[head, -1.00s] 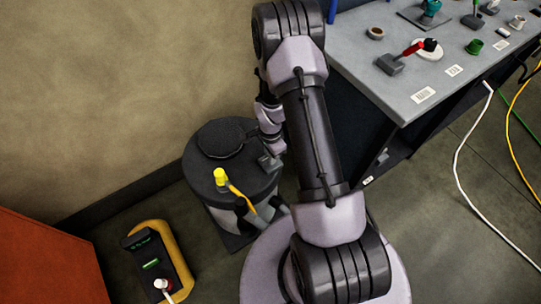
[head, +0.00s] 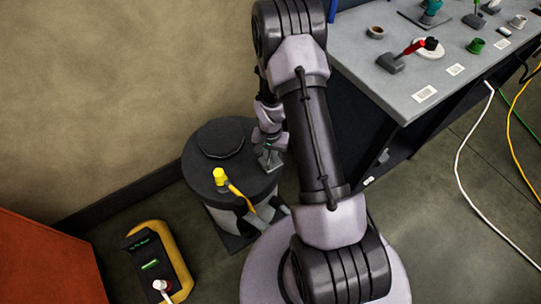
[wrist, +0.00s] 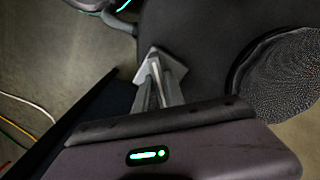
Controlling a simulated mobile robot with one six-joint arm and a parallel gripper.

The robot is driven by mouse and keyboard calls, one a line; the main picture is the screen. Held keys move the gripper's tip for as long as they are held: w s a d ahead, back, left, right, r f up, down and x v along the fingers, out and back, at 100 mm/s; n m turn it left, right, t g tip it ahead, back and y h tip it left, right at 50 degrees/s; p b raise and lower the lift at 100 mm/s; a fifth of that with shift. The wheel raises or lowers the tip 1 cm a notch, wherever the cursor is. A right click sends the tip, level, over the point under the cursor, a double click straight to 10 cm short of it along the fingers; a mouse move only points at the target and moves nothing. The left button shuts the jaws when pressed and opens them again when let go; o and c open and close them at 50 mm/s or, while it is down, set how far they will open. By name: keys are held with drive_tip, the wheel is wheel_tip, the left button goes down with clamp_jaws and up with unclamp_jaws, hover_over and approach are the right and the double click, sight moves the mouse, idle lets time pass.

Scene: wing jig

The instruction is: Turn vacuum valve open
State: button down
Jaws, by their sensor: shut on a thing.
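A dark round drum (head: 205,178) stands against the wall in the head view, with a raised disc on its top. I cannot tell for sure which part is the vacuum valve. My gripper (head: 268,160) is at the drum's right edge, apart from the yellow lever. In the wrist view my gripper (wrist: 155,72) has its fingers close together at a small grey flat piece (wrist: 172,64) over the dark drum top (wrist: 205,40). The fingers hide part of that piece.
A grey workbench (head: 385,85) with small fixtures stands at the right. A yellow and black box (head: 160,262) lies on the floor at lower left, beside an orange panel (head: 45,265). White and yellow cables (head: 462,155) lie on the floor at right.

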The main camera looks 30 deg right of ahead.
sight(270, 156)
drive_tip(key=n, duration=0.4)
drive_tip(key=shift+n, duration=2.5)
drive_tip(key=c, duration=1.4)
unclamp_jaws()
drive_tip(key=shift+c, duration=0.2)
wheel_tip(270, 156, up, 18)
drive_tip(key=p, duration=0.6)
drive_tip(key=shift+f, duration=0.25)
